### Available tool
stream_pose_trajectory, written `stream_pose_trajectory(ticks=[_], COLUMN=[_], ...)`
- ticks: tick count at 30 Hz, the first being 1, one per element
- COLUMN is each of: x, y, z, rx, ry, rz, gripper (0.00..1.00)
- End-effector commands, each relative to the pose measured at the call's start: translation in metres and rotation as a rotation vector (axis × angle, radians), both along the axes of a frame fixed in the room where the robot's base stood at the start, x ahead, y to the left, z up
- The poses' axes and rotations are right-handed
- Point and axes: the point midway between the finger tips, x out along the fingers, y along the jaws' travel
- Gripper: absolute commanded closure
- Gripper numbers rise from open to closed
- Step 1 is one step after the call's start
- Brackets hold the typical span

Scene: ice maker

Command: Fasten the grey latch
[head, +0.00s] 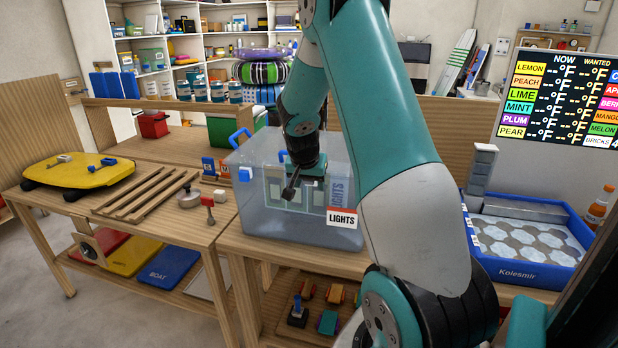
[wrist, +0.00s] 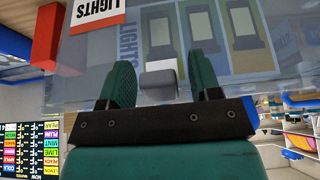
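The clear storage box (head: 262,215) labelled LIGHTS stands on the wooden bench in the head view. In the wrist view its see-through wall (wrist: 90,62) fills the upper part. A small grey block with a pale top (wrist: 158,82), which looks like the grey latch, lies between my gripper's fingers. My gripper (wrist: 162,65) is open, with one green finger on each side of the block and a visible gap on the right. In the head view my gripper (head: 291,184) is at the box's front; the latch there is hidden or too small to tell.
A red block (wrist: 47,33) shows beside the label in the wrist view. A blue tray (head: 520,272) stands to the right, and a bench with wooden slats (head: 150,192) to the left.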

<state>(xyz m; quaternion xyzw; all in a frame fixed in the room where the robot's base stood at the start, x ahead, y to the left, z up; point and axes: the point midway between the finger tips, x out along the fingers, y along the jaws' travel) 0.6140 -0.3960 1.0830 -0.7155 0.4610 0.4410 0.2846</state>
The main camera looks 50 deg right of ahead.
Motion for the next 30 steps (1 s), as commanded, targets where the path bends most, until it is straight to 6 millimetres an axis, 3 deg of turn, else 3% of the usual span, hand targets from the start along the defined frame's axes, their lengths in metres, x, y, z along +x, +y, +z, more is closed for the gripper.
stream_pose_trajectory(ticks=[10, 30], x=[-0.001, -0.013], y=[0.003, 0.029], z=[0.006, 0.064], rx=[0.001, 0.001], ry=[0.0, 0.002], rz=[0.001, 0.002], gripper=[0.43, 0.43])
